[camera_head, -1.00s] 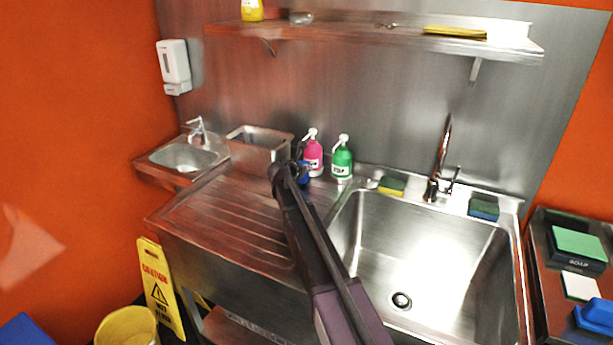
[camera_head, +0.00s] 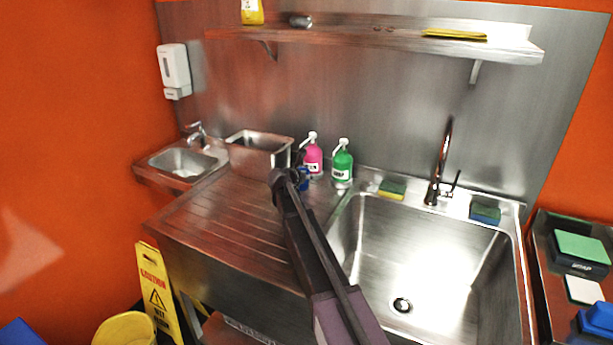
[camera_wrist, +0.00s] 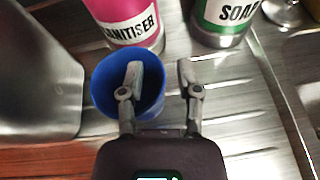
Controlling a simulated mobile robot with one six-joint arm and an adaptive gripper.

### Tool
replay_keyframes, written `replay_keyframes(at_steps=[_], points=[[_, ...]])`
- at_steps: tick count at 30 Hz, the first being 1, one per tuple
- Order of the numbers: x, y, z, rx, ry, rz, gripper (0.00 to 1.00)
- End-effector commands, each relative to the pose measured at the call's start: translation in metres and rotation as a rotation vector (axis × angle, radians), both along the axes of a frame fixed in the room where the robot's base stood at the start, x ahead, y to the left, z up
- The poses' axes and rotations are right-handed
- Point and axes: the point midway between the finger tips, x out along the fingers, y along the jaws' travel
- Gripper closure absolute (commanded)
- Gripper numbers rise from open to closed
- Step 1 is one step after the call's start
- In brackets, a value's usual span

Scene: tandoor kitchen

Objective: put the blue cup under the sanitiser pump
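The blue cup (camera_wrist: 113,92) stands upright on the ribbed steel drainboard in the wrist view, directly in front of the pink sanitiser bottle (camera_wrist: 118,18). In the head view the cup (camera_head: 304,183) is partly hidden behind my arm, and the sanitiser bottle (camera_head: 313,160) with its white pump stands just behind it. My gripper (camera_wrist: 160,76) is open over the cup's right side. Its left finger is over or inside the cup mouth, and its right finger is outside the right wall. The fingers are apart; I cannot tell whether either touches the cup.
A green soap bottle (camera_head: 342,166) stands right of the sanitiser. A steel container (camera_head: 258,152) stands at the left. The large sink basin (camera_head: 425,255) opens at the right, with a sponge (camera_head: 392,188) on its back edge. The drainboard (camera_head: 215,215) left of my arm is clear.

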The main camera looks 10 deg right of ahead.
Motion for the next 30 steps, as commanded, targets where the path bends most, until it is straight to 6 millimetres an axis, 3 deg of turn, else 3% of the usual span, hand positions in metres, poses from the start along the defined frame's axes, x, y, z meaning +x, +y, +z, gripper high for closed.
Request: replay_keyframes(at_steps=[11,30], points=[[0.000,0.000,0.004,0.000,0.000,0.000,0.56],[-0.065,0.054,0.040,0.000,0.000,0.001,0.56]])
